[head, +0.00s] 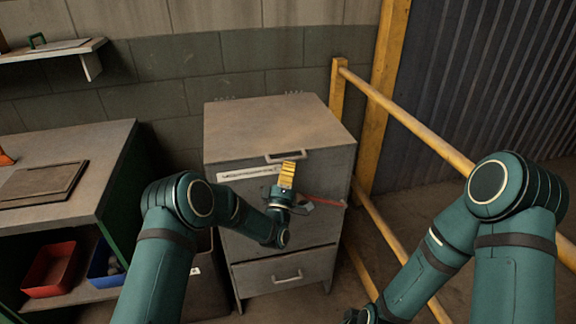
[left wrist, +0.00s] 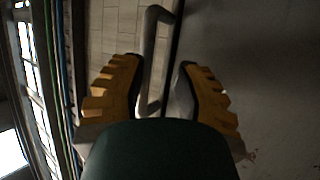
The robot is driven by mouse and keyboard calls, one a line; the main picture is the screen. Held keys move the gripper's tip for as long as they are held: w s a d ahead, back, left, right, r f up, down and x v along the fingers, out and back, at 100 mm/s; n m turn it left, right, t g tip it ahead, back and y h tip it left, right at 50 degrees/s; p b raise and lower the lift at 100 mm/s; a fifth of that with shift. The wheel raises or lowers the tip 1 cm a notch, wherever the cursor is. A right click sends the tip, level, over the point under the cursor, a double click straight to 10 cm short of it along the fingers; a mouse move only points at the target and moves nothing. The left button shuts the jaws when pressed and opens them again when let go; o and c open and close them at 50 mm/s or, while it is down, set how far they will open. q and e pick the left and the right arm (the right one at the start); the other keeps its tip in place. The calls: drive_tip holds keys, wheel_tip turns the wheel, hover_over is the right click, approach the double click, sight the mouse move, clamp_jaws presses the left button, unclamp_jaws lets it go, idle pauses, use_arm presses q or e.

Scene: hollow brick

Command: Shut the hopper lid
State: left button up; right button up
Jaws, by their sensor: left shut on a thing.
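The hopper is a grey metal box (head: 234,240) standing against the wall. Its lid (head: 275,122) lies over the top, its plate seen from above. I cannot tell whether a gap is left under its front edge. The lid handle (head: 272,158) is a grey bar at the front edge. It also shows as a bent bar in the left wrist view (left wrist: 150,50). My left gripper (head: 288,172), with yellow ribbed fingers, is at the handle and shut on it, the bar between the fingers (left wrist: 164,85). My right arm comes in at the right; its fingers are out of frame.
A workbench (head: 100,150) with a dark board (head: 48,184) stands at left, a red bin (head: 50,268) and a blue bin (head: 104,266) below. A yellow railing (head: 415,125) runs along the hopper's right side. A shelf (head: 60,50) hangs on the wall.

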use_arm(q)
drive_tip(key=v, duration=1.1)
drive_tip(key=shift+w+r, duration=0.1)
drive_tip(key=s+a+f+m+g, duration=0.1)
drive_tip(key=s+f+m+g, duration=0.35)
drive_tip(key=f+g, duration=0.25)
drive_tip(key=s+a+f+m+g, duration=0.2)
drive_tip(key=s+f+m+g, duration=0.1)
drive_tip(key=s+f+g, duration=0.4)
drive_tip(key=s+a+f+m+g, duration=0.1)
drive_tip(key=s+g, duration=0.3)
drive_tip(key=s, duration=0.4)
drive_tip(key=s+a+f+m+g, duration=0.1)
drive_tip(key=s+f+m+g, duration=0.2)
drive_tip(key=s, duration=0.6)
drive_tip(key=shift+a+f+g, duration=0.35)
drive_tip(key=shift+f+g, duration=0.05)
drive_tip(key=shift+g, duration=0.1)
